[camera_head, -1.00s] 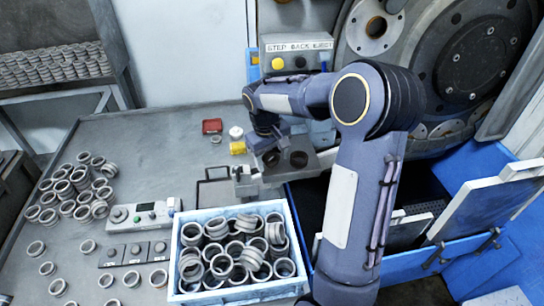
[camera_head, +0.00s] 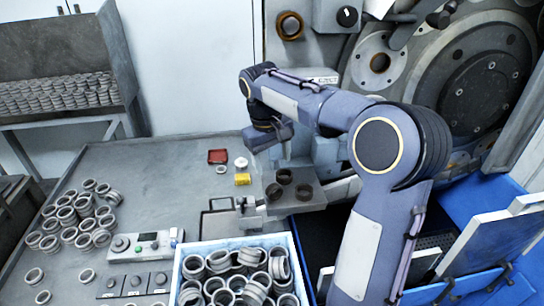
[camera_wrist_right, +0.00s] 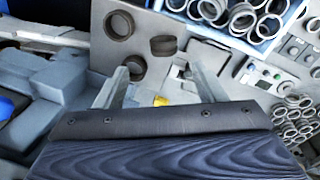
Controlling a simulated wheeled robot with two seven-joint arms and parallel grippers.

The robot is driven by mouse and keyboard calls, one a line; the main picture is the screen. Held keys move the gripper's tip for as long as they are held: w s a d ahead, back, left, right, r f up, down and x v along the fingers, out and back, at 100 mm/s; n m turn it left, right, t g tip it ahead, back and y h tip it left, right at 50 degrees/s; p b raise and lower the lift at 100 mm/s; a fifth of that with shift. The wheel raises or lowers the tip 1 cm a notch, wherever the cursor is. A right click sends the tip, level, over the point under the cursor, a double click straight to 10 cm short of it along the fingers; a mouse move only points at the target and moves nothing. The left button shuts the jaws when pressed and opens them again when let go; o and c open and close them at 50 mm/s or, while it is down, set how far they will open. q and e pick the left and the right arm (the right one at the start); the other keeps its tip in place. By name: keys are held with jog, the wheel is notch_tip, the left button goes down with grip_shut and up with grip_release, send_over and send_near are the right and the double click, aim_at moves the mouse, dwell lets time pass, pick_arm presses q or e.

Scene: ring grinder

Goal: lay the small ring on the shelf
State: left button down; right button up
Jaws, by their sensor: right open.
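Three dark rings sit on the grey shelf plate (camera_head: 302,207) in front of the machine. The rear ring (camera_head: 284,177) is closest to my right gripper; in the wrist view this ring (camera_wrist_right: 135,68) lies beside the left fingertip. The front-left ring (camera_head: 274,192) and front-right ring (camera_head: 304,192) stand apart from it. I cannot tell for certain which is the small ring. My right gripper (camera_head: 286,150) is above and behind the plate. In the wrist view its two fingers (camera_wrist_right: 155,75) are spread, with no ring between them. My left gripper is out of view.
A white-rimmed crate (camera_head: 237,243) full of rings stands in front of the plate. A control box (camera_head: 147,246) and several loose rings lie left. My right arm crosses before the machine disc (camera_head: 480,85).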

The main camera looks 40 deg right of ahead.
jog(key=s+a+f+t+y, duration=0.2)
jog(key=s+a+f+t, duration=0.1)
jog(key=s+a, duration=0.5)
jog(key=s+a+f+t+y, duration=0.2)
jog(key=s+a, duration=0.6)
jog(key=s, duration=0.6)
jog(key=shift+a+f+m+t+y, duration=0.15)
jog(key=shift+f+m+t+y, duration=0.2)
jog(key=shift+f+y, duration=0.3)
